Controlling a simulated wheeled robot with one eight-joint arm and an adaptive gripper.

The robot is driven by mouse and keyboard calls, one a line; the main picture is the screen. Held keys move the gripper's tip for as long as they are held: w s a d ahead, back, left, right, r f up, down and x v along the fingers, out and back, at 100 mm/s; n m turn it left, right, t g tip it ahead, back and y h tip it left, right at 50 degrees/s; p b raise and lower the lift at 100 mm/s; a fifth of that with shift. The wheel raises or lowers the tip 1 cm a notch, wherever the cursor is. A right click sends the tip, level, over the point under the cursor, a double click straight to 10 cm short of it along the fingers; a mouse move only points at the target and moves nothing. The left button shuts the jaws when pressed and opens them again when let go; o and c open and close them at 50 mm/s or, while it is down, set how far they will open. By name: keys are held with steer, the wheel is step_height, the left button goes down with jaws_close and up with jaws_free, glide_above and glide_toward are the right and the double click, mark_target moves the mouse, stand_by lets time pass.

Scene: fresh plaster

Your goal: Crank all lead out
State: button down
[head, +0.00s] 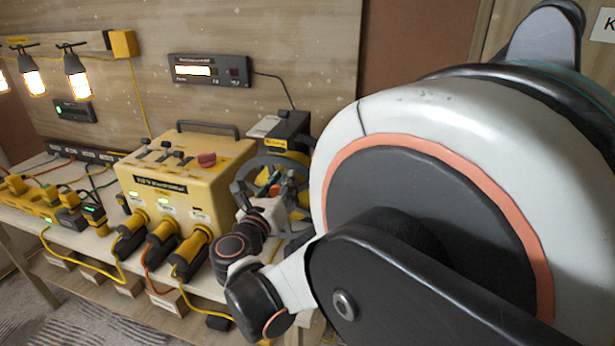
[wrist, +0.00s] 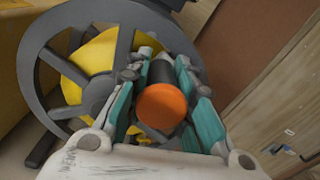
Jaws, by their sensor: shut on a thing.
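A reel with a dark grey spoked wheel (wrist: 29,72) stands on the bench, and it also shows in the head view (head: 252,167), partly hidden by my arm. Yellow lead (wrist: 98,54), or the yellow drum that carries it, shows between the spokes. The crank handle is a dark grip with an orange end (wrist: 162,106). My gripper (wrist: 160,84) is shut on the handle, with teal-lined fingers on both sides of it. In the head view my gripper (head: 272,184) is at the wheel's front. How much lead is wound on cannot be told.
A yellow power box (head: 190,168) with a red knob and several plugs stands left of the reel. A display (head: 208,71) hangs on the wall behind. Lit lamps (head: 76,75) hang at the left. Cables hang over the bench's front edge.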

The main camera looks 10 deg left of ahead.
steer(key=c, duration=1.4)
jaws_free()
steer(key=shift+a, duration=0.1)
steer(key=s, duration=1.2)
steer(key=shift+a, duration=0.45)
